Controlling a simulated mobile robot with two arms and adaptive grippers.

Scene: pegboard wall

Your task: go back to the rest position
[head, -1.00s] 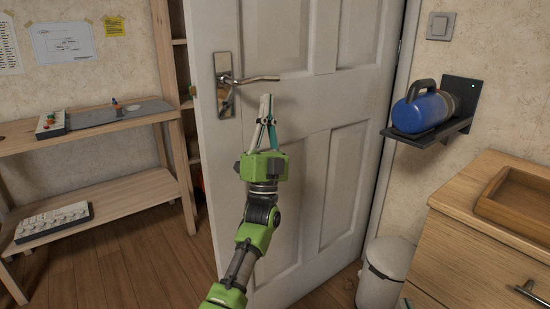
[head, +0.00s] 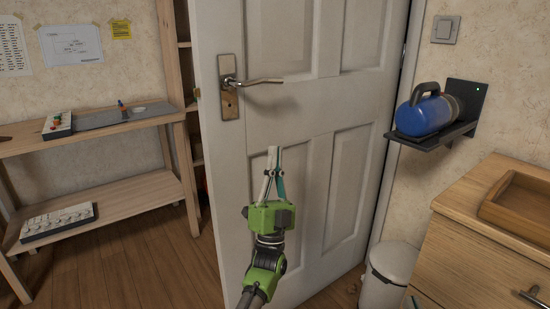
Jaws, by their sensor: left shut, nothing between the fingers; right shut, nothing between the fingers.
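My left gripper (head: 275,152), on a green arm, points upward in front of the white door (head: 292,120). Its fingers are shut with nothing between them. The fingertips are below the metal door handle (head: 258,82) and apart from it. The tip of my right gripper (head: 413,301) just shows at the bottom edge, in front of the wooden cabinet; it is shut and the rest of it is out of view.
A wooden shelf unit (head: 120,187) stands at left. Below are a white bin (head: 388,277) and a wooden cabinet (head: 455,245) with a tray (head: 520,208). The door stands ajar.

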